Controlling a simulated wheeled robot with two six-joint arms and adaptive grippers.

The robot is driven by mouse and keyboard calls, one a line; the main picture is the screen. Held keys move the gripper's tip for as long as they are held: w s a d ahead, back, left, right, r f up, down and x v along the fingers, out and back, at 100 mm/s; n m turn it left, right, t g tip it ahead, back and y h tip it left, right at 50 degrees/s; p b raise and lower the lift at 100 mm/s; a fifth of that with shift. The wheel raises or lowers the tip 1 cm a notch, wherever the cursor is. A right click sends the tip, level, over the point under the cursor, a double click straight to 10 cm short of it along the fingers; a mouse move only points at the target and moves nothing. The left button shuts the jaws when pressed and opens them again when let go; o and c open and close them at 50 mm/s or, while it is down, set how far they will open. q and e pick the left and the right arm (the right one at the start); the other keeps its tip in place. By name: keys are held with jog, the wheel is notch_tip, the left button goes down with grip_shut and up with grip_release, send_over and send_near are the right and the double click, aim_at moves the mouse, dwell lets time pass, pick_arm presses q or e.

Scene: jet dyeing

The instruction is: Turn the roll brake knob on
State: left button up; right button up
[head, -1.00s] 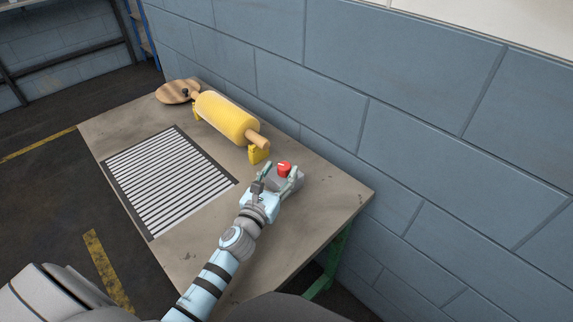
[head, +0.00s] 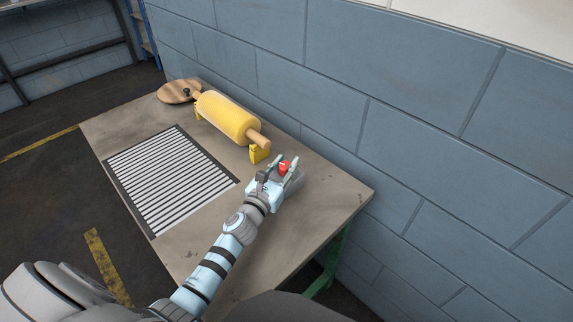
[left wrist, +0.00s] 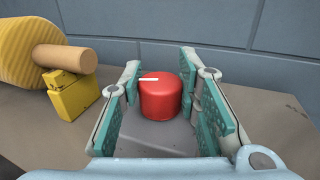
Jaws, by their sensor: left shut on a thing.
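The red roll brake knob (head: 285,167) sits on a grey base near the right end of the table, by the wall. In the left wrist view the knob (left wrist: 166,98) is a round red cylinder with a white mark on its top pointing left. My left gripper (head: 281,171) is shut on the knob, with one teal-padded finger on each side of it. The finger pads hide part of the knob's sides and base in the head view. My right gripper is not in view.
A yellow roll (head: 227,117) on a wooden core rests on yellow supports (head: 259,152) left of the knob. A round wooden disc (head: 177,93) lies at the far end. A striped panel (head: 168,178) lies in the tabletop. The blue block wall (head: 420,120) stands close behind.

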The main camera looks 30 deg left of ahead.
pick_arm(q)
jog(key=shift+a+r+m+h+p, duration=0.1)
jog(key=shift+r+m+h+p, duration=0.3)
jog(key=shift+m+h+p, duration=0.4)
jog(key=m+h, duration=0.1)
jog(key=h, duration=0.1)
jog(key=m+h, duration=0.1)
jog(key=h, duration=0.1)
jog(key=shift+f+g+b, duration=0.35)
jog(key=shift+f+g, duration=0.05)
jog(key=shift+h, duration=0.3)
jog(key=o, duration=1.2)
jog(key=shift+s, duration=0.3)
jog(key=v, duration=1.1)
jog(key=shift+s+a+r, duration=0.1)
jog(key=shift+s+r, duration=0.05)
jog(key=shift+s, duration=0.1)
